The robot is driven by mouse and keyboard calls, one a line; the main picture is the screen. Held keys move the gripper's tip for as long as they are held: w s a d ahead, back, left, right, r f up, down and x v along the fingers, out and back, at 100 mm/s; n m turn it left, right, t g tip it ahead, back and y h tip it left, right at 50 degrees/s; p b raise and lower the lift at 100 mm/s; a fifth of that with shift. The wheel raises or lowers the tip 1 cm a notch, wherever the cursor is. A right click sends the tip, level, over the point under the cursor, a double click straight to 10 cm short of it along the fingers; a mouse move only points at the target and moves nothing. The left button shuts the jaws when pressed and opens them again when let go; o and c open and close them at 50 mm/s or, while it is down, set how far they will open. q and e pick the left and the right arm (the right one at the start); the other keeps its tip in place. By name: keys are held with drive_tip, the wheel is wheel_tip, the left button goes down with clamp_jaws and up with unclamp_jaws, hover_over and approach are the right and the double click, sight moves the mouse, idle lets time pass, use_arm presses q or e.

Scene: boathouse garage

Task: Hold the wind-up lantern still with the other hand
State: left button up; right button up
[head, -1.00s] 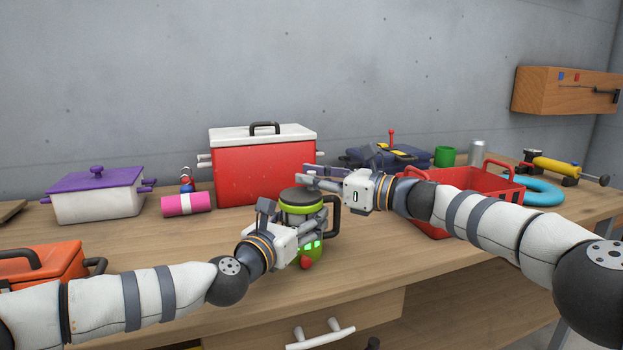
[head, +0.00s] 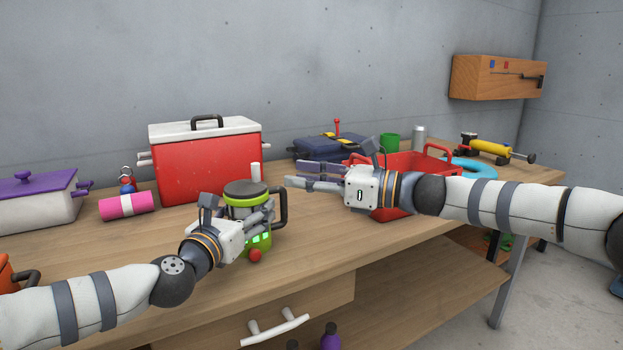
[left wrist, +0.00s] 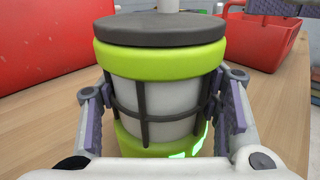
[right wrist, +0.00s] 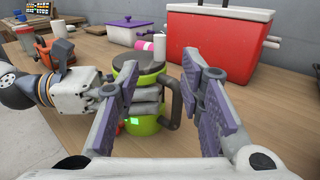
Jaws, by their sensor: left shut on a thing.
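The wind-up lantern (head: 248,188) stands upright on the bench, lime green and grey with a dark lid, a white post on top and a dark side handle. My left gripper (head: 258,216) is shut around its body; in the left wrist view the pads press both sides of the lantern's caged middle (left wrist: 165,95). My right gripper (head: 300,181) is open and empty, to the right of the lantern and apart from it.
A red cooler (head: 205,165) stands behind the lantern, with a pink roll (head: 126,206) to its left. A red basket (head: 400,205) sits behind my right gripper. Bare bench top (head: 330,235) lies right of the lantern.

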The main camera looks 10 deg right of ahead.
sight(259, 169)
drive_tip(key=shift+v, duration=0.9)
drive_tip(key=shift+c, duration=0.4)
drive_tip(key=shift+s+f, duration=0.1)
drive_tip(key=shift+f, duration=0.2)
drive_tip(key=c, duration=0.5)
drive_tip(key=f+n+h, duration=0.1)
drive_tip(key=f, duration=0.1)
drive_tip(key=s+f+n+h, duration=0.1)
drive_tip(key=f+n+h, duration=0.1)
drive_tip(key=shift+s+d+f, duration=0.1)
drive_tip(key=shift+d, duration=0.1)
clamp_jaws()
drive_tip(key=n+h, duration=0.1)
drive_tip(key=d+f+n+h, duration=0.1)
drive_tip(key=shift+s+d+f+n, duration=0.15)
drive_tip(key=shift+s+n, duration=0.25)
drive_tip(key=s+a+r+n+t+y, duration=0.1)
drive_tip(key=s+r+n+t, duration=0.35)
drive_tip(key=r+n, duration=0.3)
drive_tip(key=shift+n, duration=0.45)
drive_tip(key=x, duration=0.8)
drive_tip(key=f+x, duration=0.1)
drive_tip(key=x, duration=0.4)
drive_tip(key=shift+a, duration=0.3)
